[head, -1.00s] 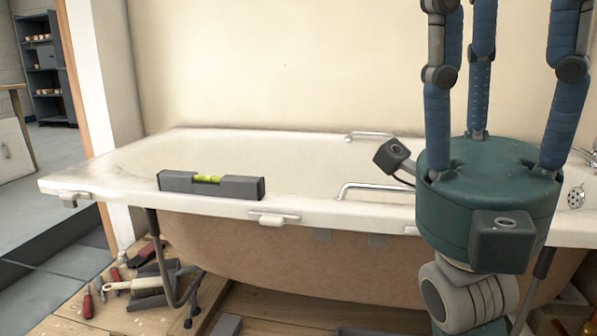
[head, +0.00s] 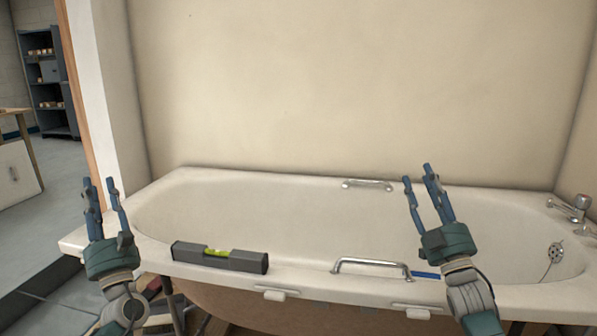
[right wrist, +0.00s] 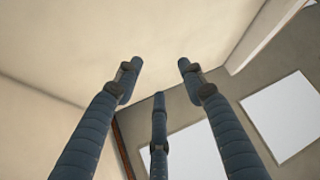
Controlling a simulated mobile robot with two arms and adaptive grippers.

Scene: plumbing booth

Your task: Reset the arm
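My left gripper (head: 105,208) is raised at the left end of the bathtub with its blue fingers pointing up, apart and empty. My right gripper (head: 424,192) is raised in front of the right part of the tub, fingers also pointing up. In the right wrist view its three fingers (right wrist: 158,85) are spread with nothing between them. A grey spirit level (head: 220,257) with a yellow-green vial lies on the tub's front rim, to the right of my left gripper and touched by neither.
The white bathtub (head: 300,225) fills the middle, with a front handle (head: 372,263), a rear handle (head: 366,184) and taps (head: 570,207) at the right. A plain wall (head: 350,90) stands behind it. A dark shelf (head: 48,85) is far left. Items on the floor are mostly hidden.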

